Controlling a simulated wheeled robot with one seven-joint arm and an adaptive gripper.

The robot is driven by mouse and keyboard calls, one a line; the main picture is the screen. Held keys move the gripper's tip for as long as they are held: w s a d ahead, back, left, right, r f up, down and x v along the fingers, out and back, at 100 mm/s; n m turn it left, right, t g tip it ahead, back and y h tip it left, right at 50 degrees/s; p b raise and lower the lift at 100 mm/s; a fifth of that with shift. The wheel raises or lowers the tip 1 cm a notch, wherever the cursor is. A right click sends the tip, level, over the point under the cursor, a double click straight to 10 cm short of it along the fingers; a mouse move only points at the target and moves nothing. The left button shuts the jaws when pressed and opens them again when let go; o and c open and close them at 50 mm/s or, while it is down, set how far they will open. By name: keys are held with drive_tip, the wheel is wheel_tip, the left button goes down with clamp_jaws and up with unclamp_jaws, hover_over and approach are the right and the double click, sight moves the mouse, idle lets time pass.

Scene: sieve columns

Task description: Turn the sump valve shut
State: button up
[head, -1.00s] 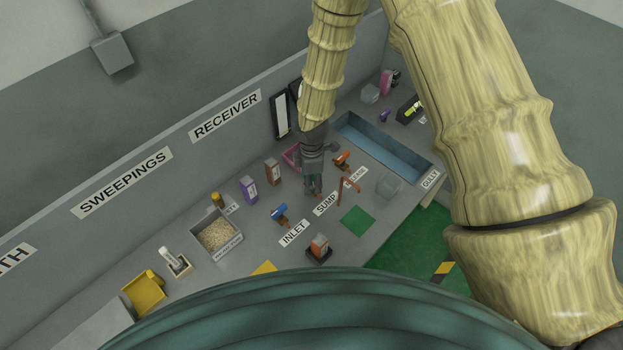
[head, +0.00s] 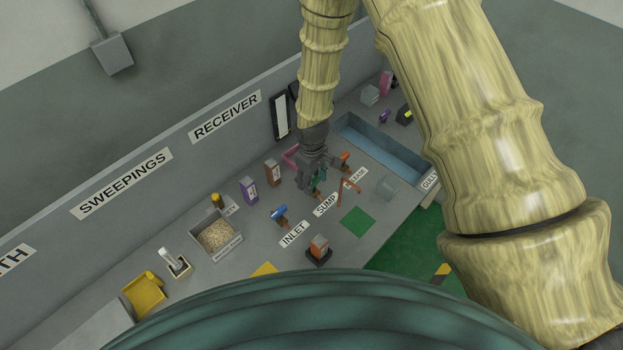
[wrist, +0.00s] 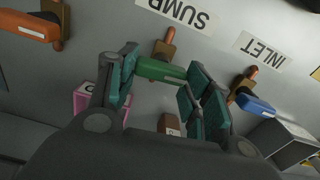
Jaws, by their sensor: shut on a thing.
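The sump valve has a green lever handle (wrist: 160,71) on a brass body (wrist: 163,50) with a copper pipe, below the SUMP label (wrist: 172,12) in the wrist view. The handle lies across the line of the pipe there. My gripper (wrist: 162,84) is shut on the green handle, with a teal-padded finger at each end of it. In the head view my gripper (head: 314,182) is at the valve behind the SUMP label (head: 327,204), and only a bit of green shows between its fingers.
The blue-handled valve (head: 279,211) by the INLET label stands on one side, and an orange-handled valve (head: 345,156) on the other. A pink item (wrist: 88,101) and a brown block (wrist: 169,124) stand close to the fingers. A blue trough (head: 385,150) lies to the right.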

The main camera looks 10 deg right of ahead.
drive_tip(key=shift+w+m, duration=0.1)
drive_tip(key=shift+m, duration=0.4)
drive_tip(key=o, duration=1)
wheel_tip(320, 180, up, 12)
idle(0.4)
idle(0.5)
